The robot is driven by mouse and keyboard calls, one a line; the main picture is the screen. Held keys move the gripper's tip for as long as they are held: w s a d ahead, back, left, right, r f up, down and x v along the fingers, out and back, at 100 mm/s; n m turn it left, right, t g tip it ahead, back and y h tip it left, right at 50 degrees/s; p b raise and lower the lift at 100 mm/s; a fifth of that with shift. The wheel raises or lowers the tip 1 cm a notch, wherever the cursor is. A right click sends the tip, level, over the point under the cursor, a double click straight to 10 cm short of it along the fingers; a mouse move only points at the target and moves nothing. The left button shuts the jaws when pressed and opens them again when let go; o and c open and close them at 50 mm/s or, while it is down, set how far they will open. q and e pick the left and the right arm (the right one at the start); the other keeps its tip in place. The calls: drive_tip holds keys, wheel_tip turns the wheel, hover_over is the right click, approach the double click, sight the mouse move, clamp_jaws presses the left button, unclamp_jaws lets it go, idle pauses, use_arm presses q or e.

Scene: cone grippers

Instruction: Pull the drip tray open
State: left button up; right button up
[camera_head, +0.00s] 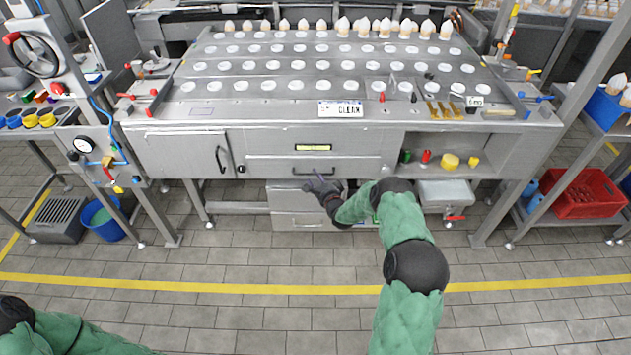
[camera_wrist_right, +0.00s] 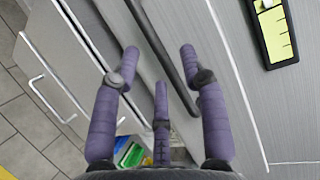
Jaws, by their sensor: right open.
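The drip tray looks to be the wide, flat grey drawer front (camera_head: 272,168) in the middle of the machine, below a small yellow display; it appears closed. Its dark bar handle (camera_wrist_right: 160,45) runs slantwise through the right wrist view. My right gripper (camera_head: 318,183) is in front of that drawer, just below the handle. In the right wrist view its purple fingers (camera_wrist_right: 160,62) are spread, with the handle between them. I cannot tell whether any finger touches it. My left arm shows at the lower left, its gripper out of frame.
A lower grey cabinet with a pale handle (camera_wrist_right: 50,98) is below the drawer. A cupboard door with a black handle (camera_head: 222,160) is at left, an open shelf (camera_head: 460,172) at right. A blue bucket (camera_head: 105,222) stands far left. The tiled floor in front is clear.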

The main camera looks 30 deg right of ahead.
use_arm(q)
drive_tip(key=shift+f, duration=0.15)
use_arm(e)
drive_tip(key=shift+w, duration=0.5)
clamp_jaws()
drive_tip(key=shift+s, duration=0.1)
